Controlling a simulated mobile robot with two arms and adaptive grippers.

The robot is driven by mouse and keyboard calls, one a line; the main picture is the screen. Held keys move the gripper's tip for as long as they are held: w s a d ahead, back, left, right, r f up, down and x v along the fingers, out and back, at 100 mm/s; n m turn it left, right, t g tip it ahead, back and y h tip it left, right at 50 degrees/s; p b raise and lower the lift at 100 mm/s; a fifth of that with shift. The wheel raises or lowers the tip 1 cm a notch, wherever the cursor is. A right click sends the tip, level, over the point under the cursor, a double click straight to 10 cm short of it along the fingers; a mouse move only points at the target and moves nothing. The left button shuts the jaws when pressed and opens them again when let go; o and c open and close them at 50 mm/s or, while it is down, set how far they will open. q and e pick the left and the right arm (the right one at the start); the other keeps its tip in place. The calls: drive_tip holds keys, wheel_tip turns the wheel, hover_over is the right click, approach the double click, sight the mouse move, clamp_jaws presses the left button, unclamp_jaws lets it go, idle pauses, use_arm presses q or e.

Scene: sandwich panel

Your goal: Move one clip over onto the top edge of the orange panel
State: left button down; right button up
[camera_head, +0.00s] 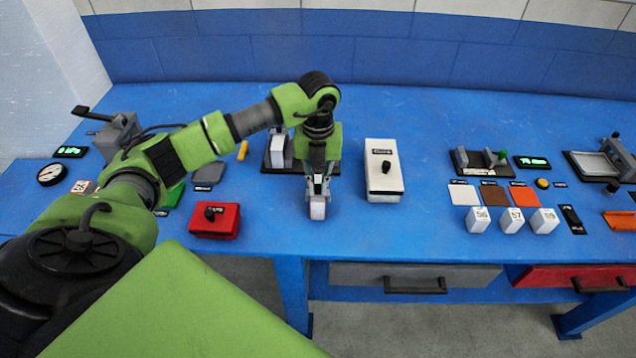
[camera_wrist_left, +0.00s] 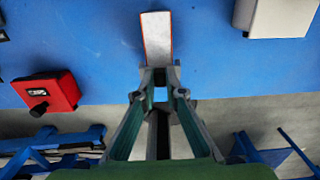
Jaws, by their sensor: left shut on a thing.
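My left gripper (camera_head: 318,187) points down near the table's front edge. It is shut on a narrow white piece with thin orange edges (camera_head: 317,209). In the left wrist view the piece (camera_wrist_left: 157,38) extends beyond the fingertips (camera_wrist_left: 160,77) over the blue table. I cannot tell whether it touches the table. A flat orange square (camera_head: 525,196) lies at the right, beside a white and a brown square. Another orange piece (camera_head: 620,221) is at the far right, cut by the picture edge. I cannot make out a clip for certain. My right gripper is not in view.
White numbered blocks (camera_head: 512,221) stand at the right. A black fixture (camera_head: 481,162) lies behind them. The table between white box and blocks is clear.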

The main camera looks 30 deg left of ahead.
sight(318, 186)
use_arm(q)
drive_tip(key=shift+f+b, duration=0.3)
drive_tip(key=shift+f, duration=0.05)
idle(0.5)
idle(0.3)
drive_tip(key=c, duration=1.7)
unclamp_jaws()
drive_tip(key=shift+r, duration=0.15)
drive_tip(key=shift+r+p, duration=2.55)
drive_tip(key=shift+r, duration=1.1)
